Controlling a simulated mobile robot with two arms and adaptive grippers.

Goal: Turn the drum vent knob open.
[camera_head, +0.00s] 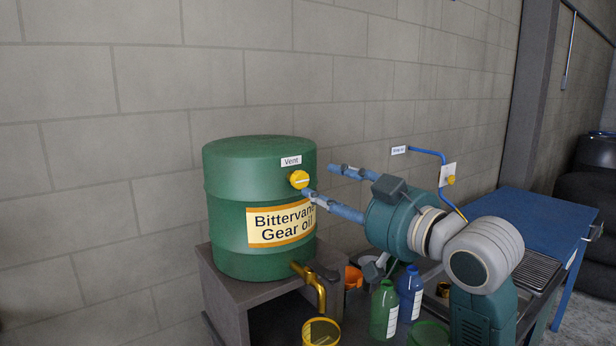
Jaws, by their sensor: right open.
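The green drum (232,225) stands upright on a grey stand, with a label reading "Bittervane Gear oil" partly hidden by a finger of my right gripper. The yellow vent knob (299,180) sits high on the drum's side, just below a white "Vent" tag (291,161). A pale line runs across the knob's face. My right gripper (320,181) is open, its two blue fingers pointing left toward the knob. The lower fingertip is close to the knob's right edge; I cannot tell whether it touches. My left gripper is not in view.
A brass tap (312,287) juts from the drum's base above a yellow-rimmed container (321,332). Green (384,310) and blue (410,293) bottles and an orange funnel-like item (353,277) stand below my right arm. A blue-topped table (540,232) is at right. The wall is close behind.

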